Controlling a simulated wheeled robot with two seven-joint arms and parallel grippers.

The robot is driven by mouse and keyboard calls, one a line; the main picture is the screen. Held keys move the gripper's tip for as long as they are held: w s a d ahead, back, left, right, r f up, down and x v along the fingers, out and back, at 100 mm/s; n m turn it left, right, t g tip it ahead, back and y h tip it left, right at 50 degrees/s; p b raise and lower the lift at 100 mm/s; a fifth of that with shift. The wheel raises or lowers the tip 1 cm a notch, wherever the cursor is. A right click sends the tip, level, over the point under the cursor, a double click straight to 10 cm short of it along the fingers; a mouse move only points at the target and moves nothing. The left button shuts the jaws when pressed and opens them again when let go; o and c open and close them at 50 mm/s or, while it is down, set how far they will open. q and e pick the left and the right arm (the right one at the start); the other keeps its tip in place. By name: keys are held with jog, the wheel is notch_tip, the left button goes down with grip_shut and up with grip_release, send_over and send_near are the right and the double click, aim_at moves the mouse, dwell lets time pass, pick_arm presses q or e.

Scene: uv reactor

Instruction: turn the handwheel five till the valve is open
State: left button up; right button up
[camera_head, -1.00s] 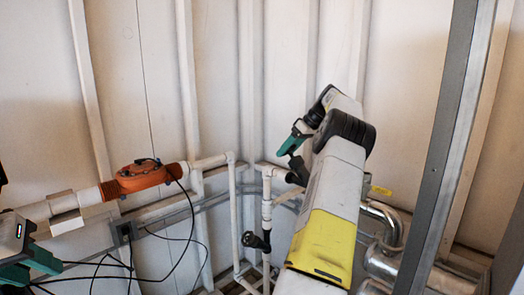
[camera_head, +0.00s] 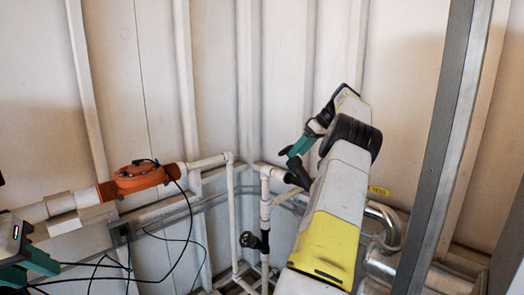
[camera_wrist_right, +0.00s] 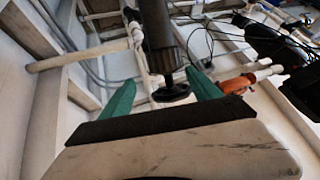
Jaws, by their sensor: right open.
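A black handwheel (camera_wrist_right: 172,92) on a black stem shows in the right wrist view, between the two green fingers of my open right gripper (camera_wrist_right: 160,93). The fingers appear apart from its rim. In the head view my right gripper (camera_head: 297,150) is just above a black valve part (camera_head: 297,173) on the white pipework, partly hidden by my arm. A second black valve knob (camera_head: 251,240) sits lower on the pipe. No number is readable on either. My left gripper (camera_head: 25,262) is at the lower left edge, partly cut off, its opening unclear.
An orange meter (camera_head: 140,177) sits on the white pipe at left, with black cables hanging below. A grey metal post (camera_head: 440,150) stands right of my right arm. Silver pipes (camera_head: 385,225) lie behind the arm. The upper wall area is clear.

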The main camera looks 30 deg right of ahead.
jog(key=s+d, duration=0.5)
jog(key=shift+s+d, duration=0.2)
jog(key=shift+s, duration=0.1)
